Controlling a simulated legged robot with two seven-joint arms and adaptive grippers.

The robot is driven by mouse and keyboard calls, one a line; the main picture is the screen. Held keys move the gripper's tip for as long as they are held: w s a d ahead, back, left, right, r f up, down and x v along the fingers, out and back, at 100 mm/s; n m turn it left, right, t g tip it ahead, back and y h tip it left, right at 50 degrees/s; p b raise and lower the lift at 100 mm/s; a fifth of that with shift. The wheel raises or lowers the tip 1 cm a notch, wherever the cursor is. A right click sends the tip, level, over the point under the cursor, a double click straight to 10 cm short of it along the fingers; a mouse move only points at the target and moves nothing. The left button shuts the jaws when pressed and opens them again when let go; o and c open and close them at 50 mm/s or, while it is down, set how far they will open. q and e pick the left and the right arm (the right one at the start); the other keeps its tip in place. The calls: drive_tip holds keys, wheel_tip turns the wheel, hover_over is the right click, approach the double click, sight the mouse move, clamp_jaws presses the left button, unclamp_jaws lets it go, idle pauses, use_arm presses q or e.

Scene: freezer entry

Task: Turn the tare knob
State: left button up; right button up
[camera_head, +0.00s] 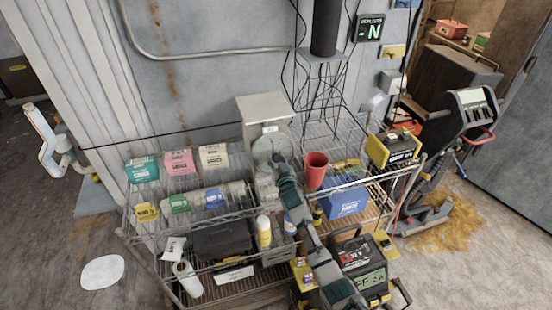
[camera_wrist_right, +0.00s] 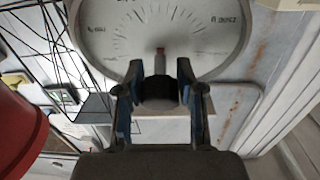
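The grey scale (camera_head: 265,108) stands on the wire rack, its round dial (camera_head: 272,148) facing me. In the right wrist view the pale dial (camera_wrist_right: 165,30) fills the top, with printed marks and a small red pointer. The dark round tare knob (camera_wrist_right: 159,90) sits below the dial's centre. My right gripper (camera_head: 281,162) is in front of the dial. Its two fingers (camera_wrist_right: 160,88) stand on either side of the knob, open, with narrow gaps that seem to remain. I cannot tell whether either finger touches it. In the head view the gripper hides the knob. My left gripper is out of view.
A red cup (camera_head: 316,171) stands just right of the scale, close to my right gripper. Labelled boxes, such as a pink one (camera_head: 180,163), are to the left on the rack. A blue box (camera_head: 346,203) and a yellow device (camera_head: 393,150) are to the right.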

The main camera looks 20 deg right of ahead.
clamp_jaws()
drive_tip(key=n+p, duration=0.1)
drive_tip(key=n+y+p, duration=0.1)
drive_tip(key=shift+d+r+n, duration=0.1)
drive_tip(key=shift+r+n, duration=0.2)
drive_tip(key=shift+f+n+y+p, duration=0.25)
drive_tip(key=shift+n+y+p, duration=0.1)
drive_tip(key=shift+n, duration=0.15)
drive_tip(key=o, duration=0.7)
unclamp_jaws()
drive_tip(key=shift+s, duration=0.1)
drive_tip(key=s, duration=0.7)
drive_tip(key=s+d, duration=0.1)
drive_tip(key=s, duration=0.3)
drive_tip(key=shift+s+f, duration=0.1)
drive_tip(key=shift+s, duration=0.25)
